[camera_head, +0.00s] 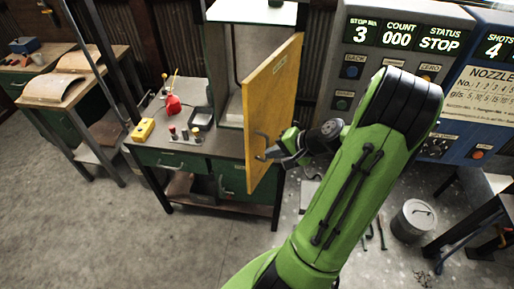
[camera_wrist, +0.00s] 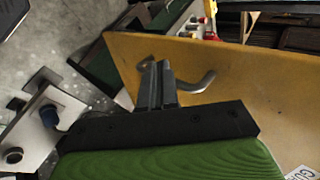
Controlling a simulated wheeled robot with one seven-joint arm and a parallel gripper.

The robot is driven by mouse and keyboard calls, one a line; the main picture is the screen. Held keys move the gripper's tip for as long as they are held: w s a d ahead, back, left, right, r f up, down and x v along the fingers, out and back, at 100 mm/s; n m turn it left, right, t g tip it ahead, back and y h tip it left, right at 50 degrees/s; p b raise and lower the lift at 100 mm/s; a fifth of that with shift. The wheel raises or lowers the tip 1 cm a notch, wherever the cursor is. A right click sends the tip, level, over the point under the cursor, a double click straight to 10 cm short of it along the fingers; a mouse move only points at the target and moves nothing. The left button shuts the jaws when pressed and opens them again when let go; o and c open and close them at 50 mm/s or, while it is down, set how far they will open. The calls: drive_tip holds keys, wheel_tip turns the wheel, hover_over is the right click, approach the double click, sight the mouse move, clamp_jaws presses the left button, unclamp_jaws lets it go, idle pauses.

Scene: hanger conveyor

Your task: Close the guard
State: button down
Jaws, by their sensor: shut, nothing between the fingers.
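The guard (camera_head: 275,100) is a yellow-orange hinged panel. It stands open, swung out edge-on toward me at the right side of the workbench. A grey bar handle (camera_head: 261,145) is on its face; in the wrist view the curved handle (camera_wrist: 203,84) shows on the yellow panel (camera_wrist: 255,85). My gripper (camera_head: 262,156) is at the panel's lower part, by the handle. In the wrist view my gripper's fingers (camera_wrist: 157,68) are shut together beside the handle, with nothing between them. I cannot tell whether they touch the handle or the panel.
A grey control panel (camera_head: 400,45) reads STOP. A bin (camera_head: 412,221) stands on the floor at right. The floor at front left is clear.

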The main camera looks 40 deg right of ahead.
sight(251, 151)
drive_tip(key=w, duration=0.1)
drive_tip(key=w+a, duration=0.1)
drive_tip(key=w, duration=0.1)
drive_tip(key=w+f, duration=0.1)
drive_tip(key=shift+w+a+p, duration=0.25)
drive_tip(key=shift+w+p, duration=0.05)
drive_tip(key=shift+p, duration=0.05)
drive_tip(key=shift+r, duration=0.1)
